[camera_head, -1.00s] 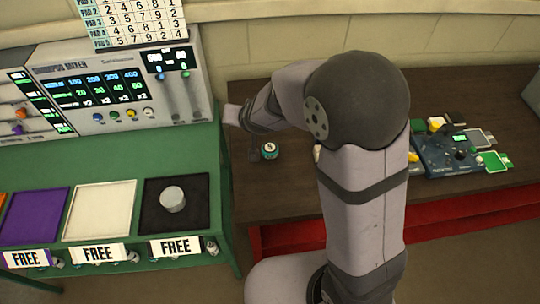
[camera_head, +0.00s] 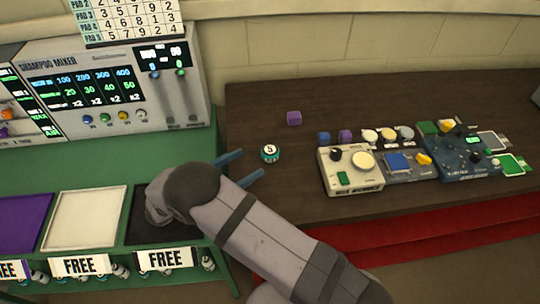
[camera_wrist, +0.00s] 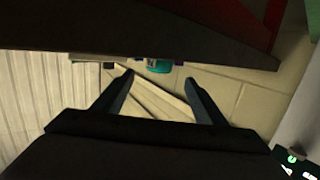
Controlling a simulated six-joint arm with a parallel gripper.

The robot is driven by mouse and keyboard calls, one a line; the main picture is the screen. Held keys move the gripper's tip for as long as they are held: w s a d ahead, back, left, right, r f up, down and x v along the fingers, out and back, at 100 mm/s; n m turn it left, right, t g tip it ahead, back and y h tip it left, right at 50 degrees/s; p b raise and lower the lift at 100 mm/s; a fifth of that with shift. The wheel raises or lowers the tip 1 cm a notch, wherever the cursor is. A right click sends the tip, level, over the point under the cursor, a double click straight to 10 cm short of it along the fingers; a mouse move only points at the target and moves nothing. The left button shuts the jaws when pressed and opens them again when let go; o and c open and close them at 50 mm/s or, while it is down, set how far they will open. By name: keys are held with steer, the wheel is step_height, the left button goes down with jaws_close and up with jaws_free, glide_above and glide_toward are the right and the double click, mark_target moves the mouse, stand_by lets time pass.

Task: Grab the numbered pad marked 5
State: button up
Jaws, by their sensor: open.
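A small round teal pad (camera_head: 270,153) with a white top bearing a dark numeral, seemingly a 5, sits on the dark brown table. My gripper (camera_head: 252,163) is open, its two fingers pointing right towards the pad. The pad lies just beyond the fingertips and appears apart from them. In the wrist view, a teal piece (camera_wrist: 158,66), apparently the same pad, shows beyond and between the open fingers of my gripper (camera_wrist: 159,77), partly cut off by a dark surface.
The shampoo mixer (camera_head: 115,85) and green bench (camera_head: 110,172) are left. Table around the pad is clear.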

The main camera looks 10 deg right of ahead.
mark_target(263, 156)
steer(key=shift+w+d+p, duration=0.3)
steer(key=shift+d+p, duration=0.15)
steer(key=shift+d, duration=0.15)
steer(key=shift+w+d+f, duration=0.2)
steer(key=shift+w+d, duration=0.1)
steer(key=shift+d, duration=0.05)
steer(key=shift+w+d+p, duration=0.2)
steer(key=shift+d+p, duration=0.25)
steer(key=shift+p, duration=0.2)
steer(key=shift+f+p+x, duration=0.15)
steer(key=shift+p+x, duration=0.4)
steer(key=shift+x, duration=0.5)
steer(key=shift+f+p+x, duration=0.1)
steer(key=shift+p+x, duration=0.4)
steer(key=shift+x, duration=0.55)
steer(key=shift+c, duration=0.6)
steer(key=c, duration=1)
